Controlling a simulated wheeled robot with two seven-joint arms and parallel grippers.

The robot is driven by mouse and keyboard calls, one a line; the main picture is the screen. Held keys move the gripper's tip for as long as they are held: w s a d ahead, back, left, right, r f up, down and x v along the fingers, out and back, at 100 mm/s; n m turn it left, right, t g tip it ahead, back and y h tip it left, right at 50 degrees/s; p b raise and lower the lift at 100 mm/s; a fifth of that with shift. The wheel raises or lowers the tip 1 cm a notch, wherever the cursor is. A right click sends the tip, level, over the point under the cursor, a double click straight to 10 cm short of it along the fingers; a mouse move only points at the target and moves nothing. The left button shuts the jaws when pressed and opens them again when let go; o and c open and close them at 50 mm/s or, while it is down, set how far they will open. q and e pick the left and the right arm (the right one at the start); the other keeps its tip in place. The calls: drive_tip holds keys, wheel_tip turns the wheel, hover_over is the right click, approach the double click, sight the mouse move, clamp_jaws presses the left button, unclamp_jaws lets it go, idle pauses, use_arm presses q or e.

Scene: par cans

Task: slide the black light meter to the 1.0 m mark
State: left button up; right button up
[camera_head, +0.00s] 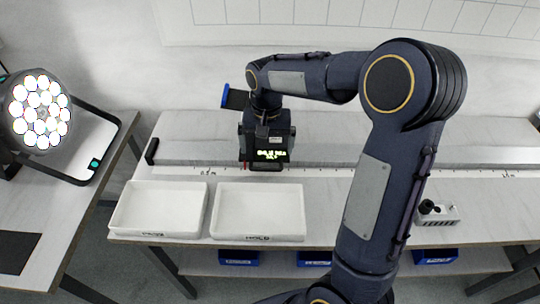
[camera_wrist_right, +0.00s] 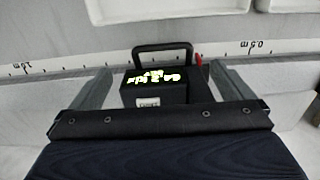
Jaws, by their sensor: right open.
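In the right wrist view the meter (camera_wrist_right: 150,95) has a black loop handle (camera_wrist_right: 164,50) and a red pointer (camera_wrist_right: 198,66). There the 0.5 m mark (camera_wrist_right: 258,47) is at the right, and another metre label (camera_wrist_right: 37,68), blurred, is at the left. My right gripper (camera_wrist_right: 152,78) is open, its grey fingers on either side of the meter. Contact is unclear. My left gripper is out of view.
Two white trays (camera_head: 158,184) (camera_head: 262,187) stand at the table's front edge. A small grey box with black knobs (camera_head: 437,212) is at the right. A lit par can (camera_head: 40,110) stands on the left table. The rail (camera_head: 410,157) right of the meter looks clear, partly behind my arm.

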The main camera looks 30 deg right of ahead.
drive_tip(key=shift+w+f, duration=0.15)
drive_tip(key=shift+f, duration=0.2)
wheel_tip(320, 180, down, 7)
drive_tip(key=shift+f, duration=0.15)
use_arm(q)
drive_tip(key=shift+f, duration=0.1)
